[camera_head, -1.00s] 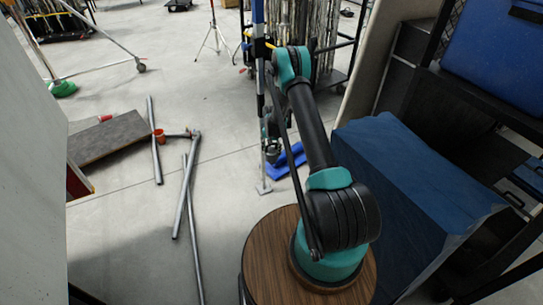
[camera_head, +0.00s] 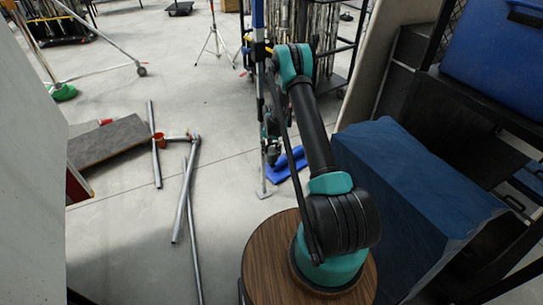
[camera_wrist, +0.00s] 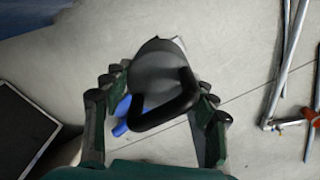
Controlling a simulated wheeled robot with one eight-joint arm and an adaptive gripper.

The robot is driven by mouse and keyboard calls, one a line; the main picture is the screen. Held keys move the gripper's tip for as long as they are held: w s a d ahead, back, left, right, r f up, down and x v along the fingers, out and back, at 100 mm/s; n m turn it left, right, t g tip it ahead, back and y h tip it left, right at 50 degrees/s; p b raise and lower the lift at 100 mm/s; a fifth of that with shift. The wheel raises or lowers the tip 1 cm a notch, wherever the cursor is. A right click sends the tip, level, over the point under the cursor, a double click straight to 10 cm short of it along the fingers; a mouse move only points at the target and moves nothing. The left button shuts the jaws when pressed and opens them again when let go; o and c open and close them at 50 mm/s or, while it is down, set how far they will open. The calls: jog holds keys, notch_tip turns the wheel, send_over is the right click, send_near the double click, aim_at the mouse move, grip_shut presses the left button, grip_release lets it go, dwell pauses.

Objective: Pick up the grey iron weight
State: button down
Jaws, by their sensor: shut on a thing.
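The grey iron weight (camera_wrist: 153,68) shows in the wrist view as a rounded grey body with a thick black loop handle (camera_wrist: 165,118). It sits between the two jointed fingers of my gripper (camera_wrist: 160,88), which is shut on it. The exact contact points are hard to see. I cannot make out the weight there.
A blue object (camera_head: 288,164) lies on the floor near my gripper. The upright pole (camera_head: 260,90) stands close to it. Metal tubes (camera_head: 187,190) and a dark board (camera_head: 108,141) lie to the left. A large blue block (camera_head: 415,185) stands right. Open floor lies between.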

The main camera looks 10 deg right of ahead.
notch_tip(320, 180, up, 17)
dwell(0.4)
jog(key=shift+r, duration=0.1)
dwell(0.4)
